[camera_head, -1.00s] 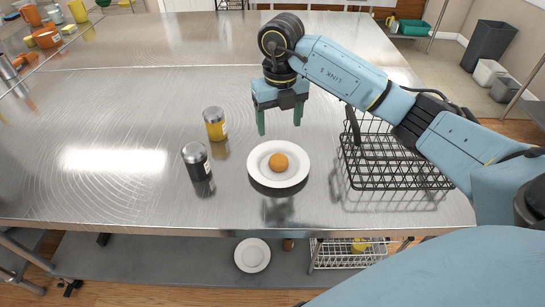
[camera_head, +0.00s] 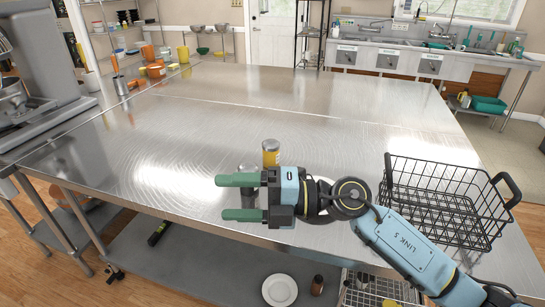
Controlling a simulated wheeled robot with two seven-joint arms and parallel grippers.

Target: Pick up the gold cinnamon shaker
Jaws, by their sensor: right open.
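The gold cinnamon shaker (camera_head: 270,153), a yellow jar with a silver lid, stands upright on the steel table (camera_head: 180,130), just beyond my right gripper. My right gripper (camera_head: 222,197) is open and empty, its green fingers pointing left. It is in front of the shaker in the picture, and its body may hide the shaker's foot. My left gripper is not in view.
A black wire basket (camera_head: 440,205) stands at the right of the table. A white plate (camera_head: 280,290) lies on the lower shelf. The table's middle and back are clear.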

